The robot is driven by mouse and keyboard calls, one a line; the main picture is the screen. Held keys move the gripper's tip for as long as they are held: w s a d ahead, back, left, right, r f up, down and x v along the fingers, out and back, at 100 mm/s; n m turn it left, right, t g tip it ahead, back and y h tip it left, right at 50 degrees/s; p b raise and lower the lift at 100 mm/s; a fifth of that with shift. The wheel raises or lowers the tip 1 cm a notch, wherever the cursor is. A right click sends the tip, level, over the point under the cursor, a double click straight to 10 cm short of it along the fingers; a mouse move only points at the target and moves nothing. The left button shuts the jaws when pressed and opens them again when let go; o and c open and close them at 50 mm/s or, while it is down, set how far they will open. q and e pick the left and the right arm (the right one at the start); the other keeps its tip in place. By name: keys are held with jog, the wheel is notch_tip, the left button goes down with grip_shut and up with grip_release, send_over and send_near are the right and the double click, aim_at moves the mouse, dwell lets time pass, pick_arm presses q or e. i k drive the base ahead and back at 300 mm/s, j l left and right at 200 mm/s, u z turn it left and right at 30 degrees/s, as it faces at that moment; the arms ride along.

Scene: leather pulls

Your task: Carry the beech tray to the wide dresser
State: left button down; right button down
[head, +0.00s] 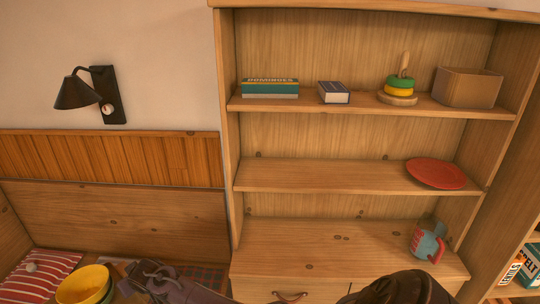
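The wide dresser (290,248) is pale knotty wood with open shelves above a deep top and a drawer front with a leather pull (290,296). I cannot clearly make out the beech tray; small patches of light wood show beside the yellow bowl at the bottom left, partly hidden by my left arm. My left gripper (158,274) is a dark greyish shape at the bottom edge, just right of the yellow bowl; whether its fingers are open or shut is unclear. A dark rounded part of my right arm shows at the bottom right, in front of the dresser; its fingers are not visible.
A blue and red jug (426,243) stands at the right of the dresser top, whose left and middle are clear. A red plate (436,173) lies on the shelf above. The yellow bowl (82,284) and a red striped cushion (40,272) are on the bench side.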

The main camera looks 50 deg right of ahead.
aim_at(339, 244)
jog(key=k+l+z, duration=0.15)
jog(key=z, duration=0.25)
jog(key=l+z, duration=0.4)
jog(key=k+l+z, duration=0.1)
jog(key=l+z, duration=0.3)
jog(key=i+z, duration=0.15)
jog(key=z, duration=0.15)
jog(key=i+z, duration=0.2)
jog(key=z, duration=0.15)
